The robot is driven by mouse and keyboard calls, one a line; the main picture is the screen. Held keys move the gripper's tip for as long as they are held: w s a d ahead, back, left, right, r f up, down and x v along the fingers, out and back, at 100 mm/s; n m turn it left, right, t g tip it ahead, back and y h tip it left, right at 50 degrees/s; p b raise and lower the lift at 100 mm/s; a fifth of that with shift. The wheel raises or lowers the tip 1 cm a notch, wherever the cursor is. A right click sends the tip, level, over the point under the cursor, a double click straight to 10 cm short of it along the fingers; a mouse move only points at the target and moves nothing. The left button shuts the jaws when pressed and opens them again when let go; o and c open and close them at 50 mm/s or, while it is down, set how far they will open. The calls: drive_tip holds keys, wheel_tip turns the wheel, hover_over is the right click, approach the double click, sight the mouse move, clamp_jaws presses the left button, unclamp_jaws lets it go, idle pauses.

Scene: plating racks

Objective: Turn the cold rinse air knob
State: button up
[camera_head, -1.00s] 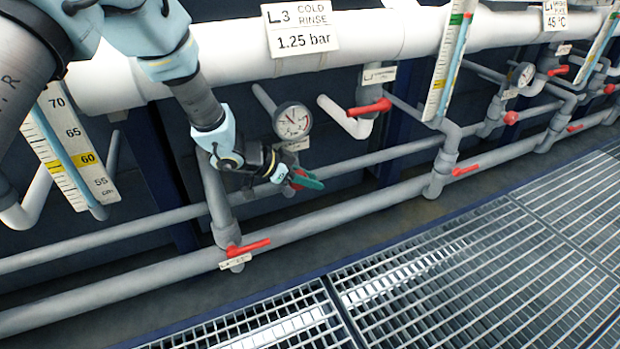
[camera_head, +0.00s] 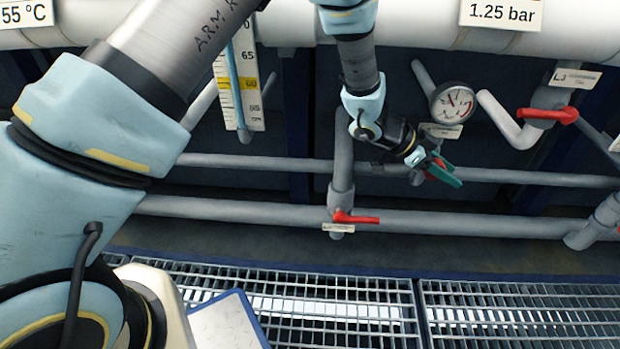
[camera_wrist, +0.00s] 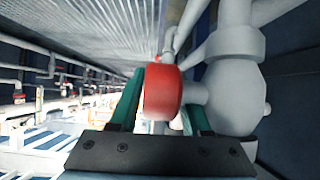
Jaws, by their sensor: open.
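A round red knob (camera_wrist: 162,92) on a grey pipe fitting fills the middle of the wrist view. My gripper (camera_wrist: 160,112) is open, with one teal finger on each side of the knob. Contact between fingers and knob cannot be told. In the head view my gripper (camera_head: 442,174) is below a round pressure gauge (camera_head: 452,102), and a bit of red shows at its fingers; the rest of the knob is hidden there. A sign reading 1.25 bar (camera_head: 502,12) hangs on the white pipe above.
Red lever valves sit to the upper right (camera_head: 548,115) and lower left (camera_head: 355,218) of my gripper. Grey pipes (camera_head: 480,220) run along the wall. A metal grating floor (camera_head: 340,305) lies in front. A thermometer scale (camera_head: 240,85) hangs at left.

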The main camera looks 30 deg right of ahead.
drive_tip(key=g+h+b, duration=0.2)
drive_tip(key=b, duration=0.7)
drive_tip(key=r+g+h+b, duration=0.1)
drive_tip(key=h+b, duration=0.2)
drive_tip(key=b, duration=0.7)
drive_tip(key=shift+r+g+b, duration=0.1)
drive_tip(key=shift+g+b, duration=0.2)
drive_tip(key=shift+g, duration=0.1)
